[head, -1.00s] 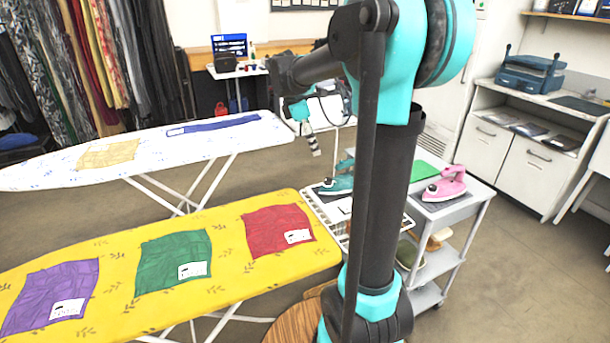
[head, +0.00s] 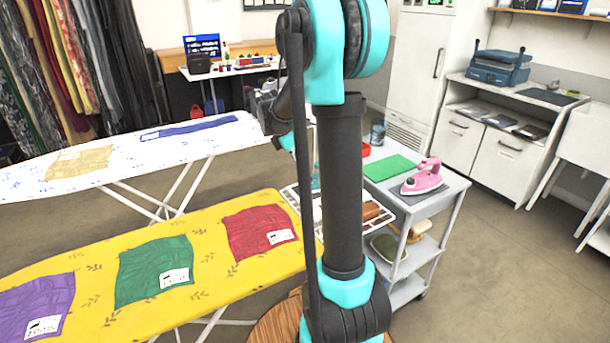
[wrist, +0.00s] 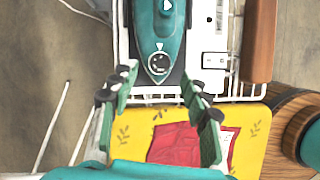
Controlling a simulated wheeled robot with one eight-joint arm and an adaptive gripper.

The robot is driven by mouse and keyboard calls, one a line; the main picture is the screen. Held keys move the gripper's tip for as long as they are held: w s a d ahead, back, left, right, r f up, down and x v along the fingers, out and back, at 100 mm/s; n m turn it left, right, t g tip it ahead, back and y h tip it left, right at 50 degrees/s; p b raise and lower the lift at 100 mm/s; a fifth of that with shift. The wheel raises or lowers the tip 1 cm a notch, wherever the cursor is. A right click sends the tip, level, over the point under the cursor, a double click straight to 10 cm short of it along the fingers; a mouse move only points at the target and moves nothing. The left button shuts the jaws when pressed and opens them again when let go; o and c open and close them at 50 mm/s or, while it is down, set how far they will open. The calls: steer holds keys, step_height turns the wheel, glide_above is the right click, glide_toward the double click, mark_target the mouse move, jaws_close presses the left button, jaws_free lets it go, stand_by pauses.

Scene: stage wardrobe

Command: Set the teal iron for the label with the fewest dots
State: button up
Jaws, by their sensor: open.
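The teal iron (wrist: 172,25) lies on the white wire rack (wrist: 240,75), nose towards my gripper in the wrist view. A round dial (wrist: 158,64) with a white pointer mark sits near its nose. My gripper (wrist: 158,78) is open and empty, its fingers either side of the nose; contact is unclear. In the head view my arm hides most of the iron. White labels lie on the red cloth (head: 250,222), green cloth (head: 140,262) and purple cloth (head: 25,298): the red's label (head: 281,237), green's label (head: 175,276) and purple's label (head: 43,328). Their dots are too small to count.
A pink iron (head: 424,178) and green mat (head: 388,167) are on the grey trolley (head: 435,197). A brown block (wrist: 260,40) lies beside the iron. The yellow ironing board (head: 215,275) stands in front of a white board (head: 120,180). Floor at right is clear.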

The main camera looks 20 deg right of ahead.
steer(key=shift+x, duration=1.8)
steer(key=shift+c, duration=0.6)
jaws_close()
